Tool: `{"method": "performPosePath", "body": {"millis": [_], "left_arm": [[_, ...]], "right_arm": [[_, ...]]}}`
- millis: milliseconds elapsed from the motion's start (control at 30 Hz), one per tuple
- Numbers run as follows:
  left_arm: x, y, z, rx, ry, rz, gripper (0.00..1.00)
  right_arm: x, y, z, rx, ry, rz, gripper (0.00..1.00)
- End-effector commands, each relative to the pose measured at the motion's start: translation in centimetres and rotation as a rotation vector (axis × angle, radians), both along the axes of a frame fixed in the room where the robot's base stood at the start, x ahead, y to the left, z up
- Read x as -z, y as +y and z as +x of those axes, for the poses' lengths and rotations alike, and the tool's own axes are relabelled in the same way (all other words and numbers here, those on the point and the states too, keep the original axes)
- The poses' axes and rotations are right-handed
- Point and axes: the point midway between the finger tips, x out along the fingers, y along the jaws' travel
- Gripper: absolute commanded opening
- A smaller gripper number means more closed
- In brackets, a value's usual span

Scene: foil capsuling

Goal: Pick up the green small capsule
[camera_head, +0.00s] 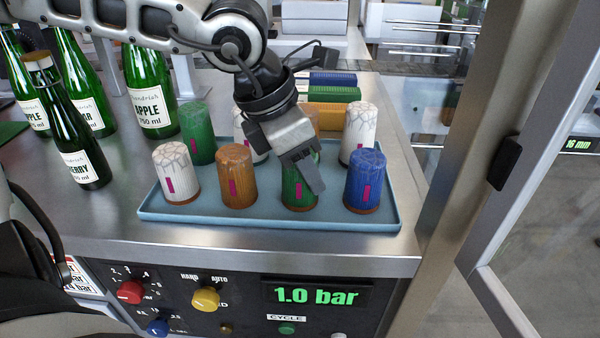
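The green small capsule (292,192) stands upright in the front row of the blue tray (270,222), between a brown capsule (238,180) and a blue capsule (365,184). It has a magenta mark and a brown base rim. My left gripper (309,178) reaches down over it from above, its fingers in front of the capsule's upper right part. The gap between the fingers is not clear, nor whether they touch the capsule. A taller green capsule (197,135) stands in the back row at left. My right gripper is not in view.
A white capsule (175,176) is at the tray's front left; a taller white one (358,130) is behind the blue one. Green bottles (150,92) stand at left. Rolled coloured pieces (333,95) lie behind the tray. A metal door frame (490,150) rises at right.

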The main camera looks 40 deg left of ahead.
Motion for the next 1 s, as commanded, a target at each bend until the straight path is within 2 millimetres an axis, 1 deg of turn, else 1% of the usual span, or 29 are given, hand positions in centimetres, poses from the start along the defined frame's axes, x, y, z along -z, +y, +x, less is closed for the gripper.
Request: {"method": "performPosePath", "body": {"millis": [367,467,567,667,767,1000], "left_arm": [[-0.2,0.0,0.0,0.000,-0.001,-0.001,0.35],[-0.7,0.0,0.1,-0.001,-0.003,0.000,0.35],[-1.7,0.1,0.1,-0.002,-0.004,0.002,0.35],[-3.4,0.0,0.1,0.000,-0.006,0.000,0.35],[-5.8,0.0,0.1,-0.003,-0.007,0.000,0.35],[-12.5,0.0,0.1,-0.002,-0.006,0.001,0.35]], "right_arm": [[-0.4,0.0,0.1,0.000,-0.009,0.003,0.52],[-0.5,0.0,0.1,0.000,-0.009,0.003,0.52],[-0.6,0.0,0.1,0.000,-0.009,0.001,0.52],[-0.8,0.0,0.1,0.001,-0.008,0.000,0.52],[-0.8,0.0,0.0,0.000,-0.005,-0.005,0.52],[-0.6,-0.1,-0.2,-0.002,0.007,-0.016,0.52]]}}
